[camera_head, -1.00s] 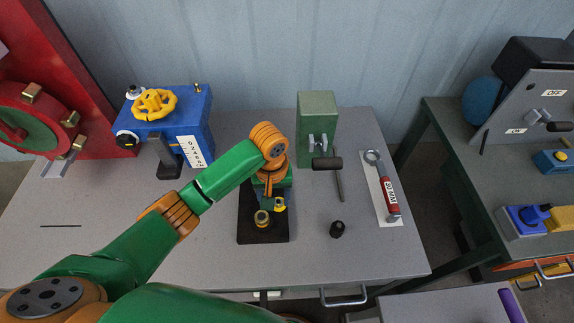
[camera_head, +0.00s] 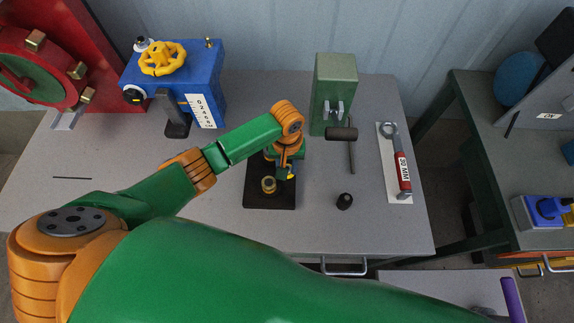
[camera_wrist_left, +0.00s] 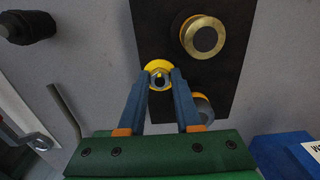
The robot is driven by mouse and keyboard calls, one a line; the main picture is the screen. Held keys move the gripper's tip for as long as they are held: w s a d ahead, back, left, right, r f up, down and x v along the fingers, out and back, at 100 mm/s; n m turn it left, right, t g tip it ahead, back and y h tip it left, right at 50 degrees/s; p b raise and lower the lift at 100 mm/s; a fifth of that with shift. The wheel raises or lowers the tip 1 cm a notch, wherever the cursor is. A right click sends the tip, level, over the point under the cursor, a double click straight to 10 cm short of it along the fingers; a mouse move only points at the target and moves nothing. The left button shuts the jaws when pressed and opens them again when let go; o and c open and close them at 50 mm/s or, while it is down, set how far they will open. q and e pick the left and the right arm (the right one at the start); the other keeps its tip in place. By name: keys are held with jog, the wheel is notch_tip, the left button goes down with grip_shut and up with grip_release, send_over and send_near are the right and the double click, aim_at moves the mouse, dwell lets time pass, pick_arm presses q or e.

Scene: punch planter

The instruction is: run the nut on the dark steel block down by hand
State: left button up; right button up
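The dark steel block (camera_head: 258,202) lies flat on the grey bench in the head view; it fills the upper middle of the left wrist view (camera_wrist_left: 150,30). A wider brass cylinder with a yellow rim (camera_wrist_left: 203,38) stands on it. A small nut with a yellow flange (camera_wrist_left: 158,75) sits beside that, and a grey and yellow round part (camera_wrist_left: 204,106) is partly behind a finger. My left gripper (camera_wrist_left: 163,78) has its blue fingers apart, one each side of the small nut; contact is not clear. In the head view my left wrist hides part of the block. My right gripper is not in view.
A black knobbed piece (camera_head: 345,201) and a mallet (camera_head: 342,134) are right of the block. A red-handled wrench (camera_head: 402,170) lies on a white panel. A green housing (camera_head: 334,90) and a blue machine (camera_head: 205,70) stand behind.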

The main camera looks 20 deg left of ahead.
pick_arm(q)
grip_shut()
